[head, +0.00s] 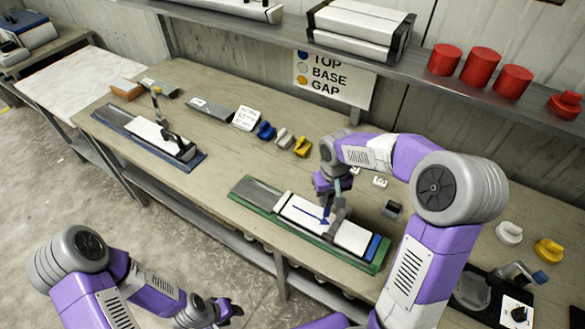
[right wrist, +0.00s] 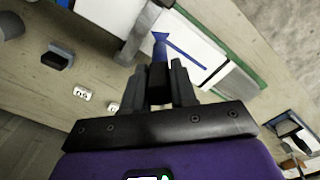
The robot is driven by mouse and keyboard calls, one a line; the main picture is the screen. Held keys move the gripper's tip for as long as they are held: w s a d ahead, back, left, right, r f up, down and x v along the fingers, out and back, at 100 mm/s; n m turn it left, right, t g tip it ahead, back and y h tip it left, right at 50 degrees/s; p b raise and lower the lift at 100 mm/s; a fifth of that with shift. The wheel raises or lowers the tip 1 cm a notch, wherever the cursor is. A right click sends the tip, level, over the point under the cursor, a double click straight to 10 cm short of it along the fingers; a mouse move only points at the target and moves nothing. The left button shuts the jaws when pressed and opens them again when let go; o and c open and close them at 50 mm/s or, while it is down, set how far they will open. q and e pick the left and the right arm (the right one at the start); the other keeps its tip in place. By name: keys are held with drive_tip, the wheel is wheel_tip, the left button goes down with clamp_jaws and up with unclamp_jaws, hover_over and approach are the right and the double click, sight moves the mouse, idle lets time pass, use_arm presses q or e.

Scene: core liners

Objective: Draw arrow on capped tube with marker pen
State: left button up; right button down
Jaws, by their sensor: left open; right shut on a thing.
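The white capped tube (head: 352,238) lies in a green-edged cradle (head: 236,199) at the middle of the bench, with a blue cap (head: 374,247) at its right end. A grey clamp (head: 332,231) crosses it. A dark blue arrow (head: 308,213) is on the tube, its head toward the clamp and the blue cap; it also shows in the right wrist view (right wrist: 185,50). My right gripper (right wrist: 165,82) is shut on the marker pen, mostly hidden between the fingers, above the arrowhead. Whether the tip touches is unclear. My left gripper (head: 224,310) is open and empty, off the bench's front.
A blue-edged cradle (head: 106,119) with another white tube stands left. Blue, grey and yellow caps (head: 302,146) lie behind. A sign (head: 332,79) reads top, base, gap. Red caps (head: 480,66) sit on the shelf. A black stand (head: 472,290) is at right.

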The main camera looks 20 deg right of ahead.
drive_tip(key=shift+r+p, duration=1.6)
drive_tip(key=shift+r, duration=0.55)
